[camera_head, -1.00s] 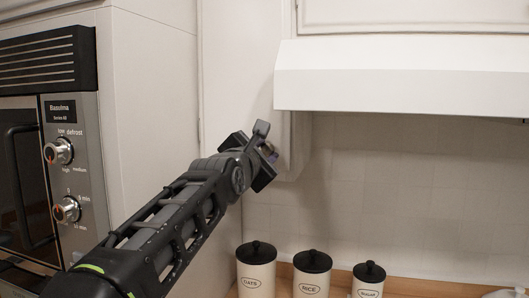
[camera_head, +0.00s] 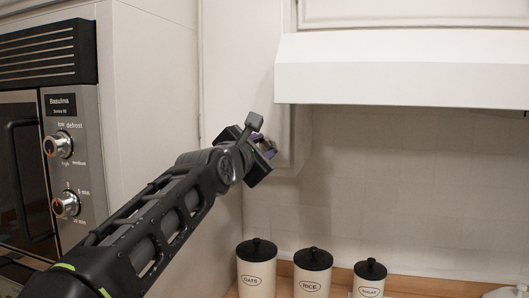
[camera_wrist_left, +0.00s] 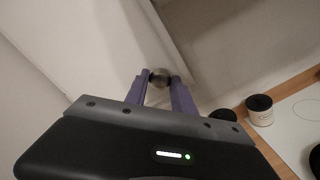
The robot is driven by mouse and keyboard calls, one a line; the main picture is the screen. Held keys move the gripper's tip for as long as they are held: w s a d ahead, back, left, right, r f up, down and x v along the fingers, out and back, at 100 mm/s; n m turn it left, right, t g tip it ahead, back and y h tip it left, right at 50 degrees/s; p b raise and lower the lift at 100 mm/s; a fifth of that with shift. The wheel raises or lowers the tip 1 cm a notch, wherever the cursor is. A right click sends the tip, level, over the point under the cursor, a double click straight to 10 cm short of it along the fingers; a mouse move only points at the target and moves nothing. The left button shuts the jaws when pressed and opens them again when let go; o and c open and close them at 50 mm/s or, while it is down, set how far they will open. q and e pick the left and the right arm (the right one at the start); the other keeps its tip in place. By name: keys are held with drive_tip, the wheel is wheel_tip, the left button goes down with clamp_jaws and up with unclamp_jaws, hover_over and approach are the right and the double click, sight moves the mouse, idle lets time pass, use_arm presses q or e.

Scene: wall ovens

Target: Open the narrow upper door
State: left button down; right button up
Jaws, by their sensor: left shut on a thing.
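The narrow upper door (camera_head: 236,70) is a tall white cabinet panel between the microwave side and the range hood. Its round metal knob shows in the left wrist view (camera_wrist_left: 159,76), between the purple fingers. My left gripper (camera_head: 266,148) is at the lower right part of the door, and it also shows in the left wrist view (camera_wrist_left: 161,86). It is shut on the knob. The knob is mostly hidden by the gripper in the head view. I cannot tell whether the door stands slightly ajar. My right gripper is out of view.
A white range hood (camera_head: 400,75) juts out just right of the gripper. A microwave (camera_head: 75,165) with dials stands at the left. Below are the oats (camera_head: 257,274), rice (camera_head: 312,280) and sugar (camera_head: 369,284) canisters on the counter. The space right of the arm, above the canisters, is clear.

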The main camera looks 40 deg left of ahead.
use_arm(q)
drive_tip(key=shift+s+f+m+t+h+b, duration=0.15)
drive_tip(key=shift+s+m+h+b, duration=0.35)
drive_tip(key=shift+s+h+b, duration=0.45)
drive_tip(key=shift+s+f+m+t+h+b, duration=0.15)
drive_tip(key=shift+s+m+h+b, duration=0.4)
drive_tip(key=shift+b, duration=0.6)
drive_tip(key=s+a+m+h+b, duration=0.1)
drive_tip(key=s+a+m+h, duration=0.1)
drive_tip(key=s+m+h, duration=0.2)
drive_tip(key=shift+s+r+h, duration=0.25)
drive_tip(key=shift+s+h, duration=0.85)
drive_tip(key=shift+s, duration=0.2)
drive_tip(key=c, duration=1.1)
unclamp_jaws()
drive_tip(key=shift+o, duration=0.2)
drive_tip(key=shift+s, duration=0.15)
